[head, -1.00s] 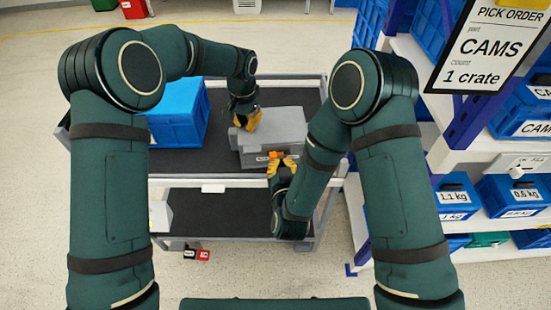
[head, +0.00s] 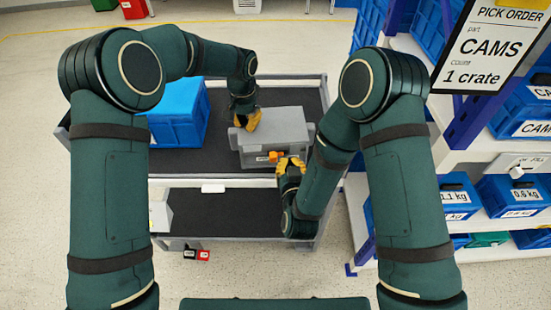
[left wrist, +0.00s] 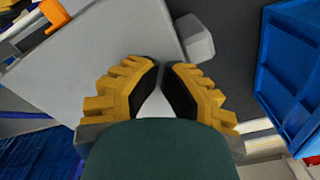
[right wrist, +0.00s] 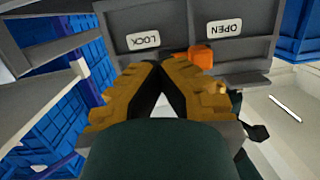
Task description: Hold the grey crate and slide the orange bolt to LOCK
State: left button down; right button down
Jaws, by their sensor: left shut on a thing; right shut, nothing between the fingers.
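The grey crate (head: 280,128) stands on the cart's top shelf. Its front carries an orange bolt (head: 276,156), which also shows in the left wrist view (left wrist: 54,13). In the right wrist view the bolt (right wrist: 200,58) lies between the LOCK label (right wrist: 143,40) and the OPEN label (right wrist: 224,29), nearer OPEN. My left gripper (head: 247,120) is shut on the crate at its left side. My right gripper (head: 290,161) is shut and empty in front of the crate, its fingertips beside the bolt on the LOCK side. A finger hides part of the bolt; I cannot tell whether they touch.
A blue crate (head: 178,112) stands on the cart (head: 190,160) left of the grey crate. A shelf rack with blue bins (head: 508,195) stands close on the right, near my right arm. A pick-order sign (head: 492,45) hangs above it.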

jog(key=shift+d, duration=0.5)
jog(key=c, duration=1.7)
grip_release()
jog(key=o, duration=0.8)
jog(key=shift+o, duration=0.2)
jog(key=shift+s, duration=0.1)
jog(key=shift+v, duration=2.4)
jog(key=shift+o, duration=0.2)
